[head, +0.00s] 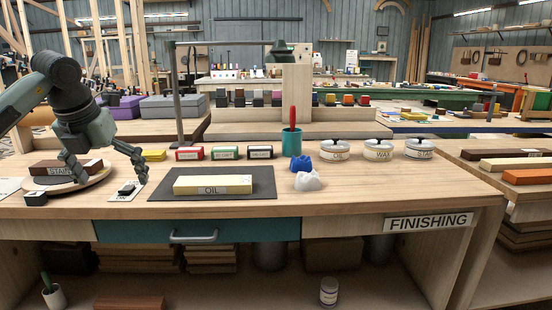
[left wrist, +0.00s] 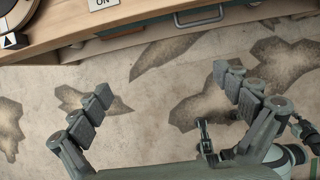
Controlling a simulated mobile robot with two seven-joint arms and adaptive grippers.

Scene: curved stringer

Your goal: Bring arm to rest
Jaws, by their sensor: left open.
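My left gripper (head: 108,172) hangs at the left of the head view with its two fingers spread wide and nothing between them. One finger overlaps the dark block labelled STAIN (head: 45,168), the other ends by a small switch on a white card (head: 124,193). In the left wrist view the open fingers (left wrist: 162,84) have bare floor behind them, and the bench's front edge (left wrist: 70,45) crosses the top.
A finishing bench (head: 340,195) carries a round turntable (head: 95,182), a dark mat (head: 262,183) with a yellow block labelled OIL (head: 200,184), small boxes, a teal cup (head: 291,143) and several tins. A teal drawer (head: 260,232) is below. The bench top's right front is clear.

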